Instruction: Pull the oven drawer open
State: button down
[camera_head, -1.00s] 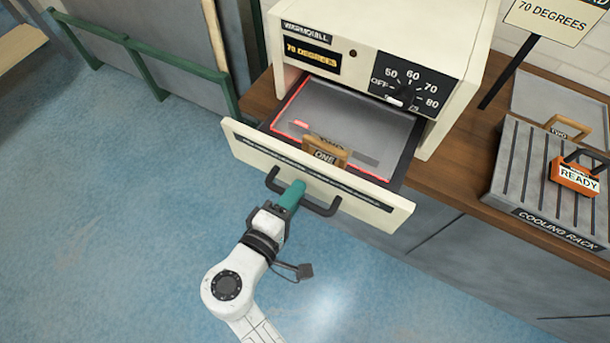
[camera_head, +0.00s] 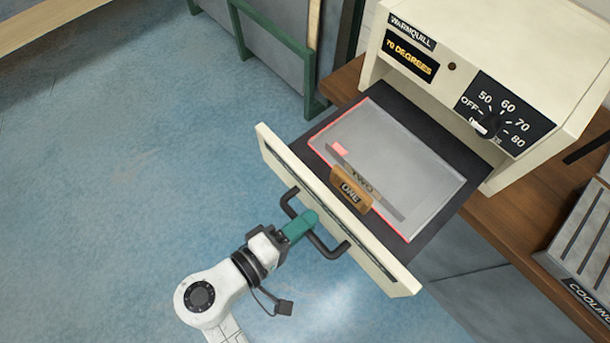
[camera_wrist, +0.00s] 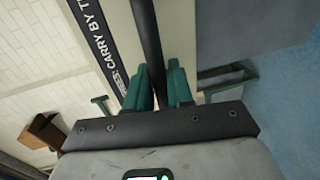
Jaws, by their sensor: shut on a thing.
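The cream oven drawer (camera_head: 400,277) is pulled well out from the cream oven (camera_head: 450,78) in the head view. Its black bar handle (camera_head: 322,245) runs along the front. My gripper (camera_head: 306,222) has teal fingers shut on the handle's middle. In the wrist view the gripper (camera_wrist: 160,85) has its fingers on both sides of the dark handle bar (camera_wrist: 147,40). Inside the drawer lies a grey tray (camera_head: 420,165) with a red edge.
The oven stands on a wooden counter (camera_head: 490,235). A grey cooling rack (camera_head: 585,240) is at the right edge. A green-railed frame (camera_head: 275,35) stands at the back. The blue floor to the left of the drawer is clear.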

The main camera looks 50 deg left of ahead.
jog(key=c, duration=1.1)
grip_release()
jog(key=shift+c, duration=0.2)
jog(key=b+v, duration=0.1)
jog(key=v, duration=0.9)
jog(key=shift+s, duration=0.4)
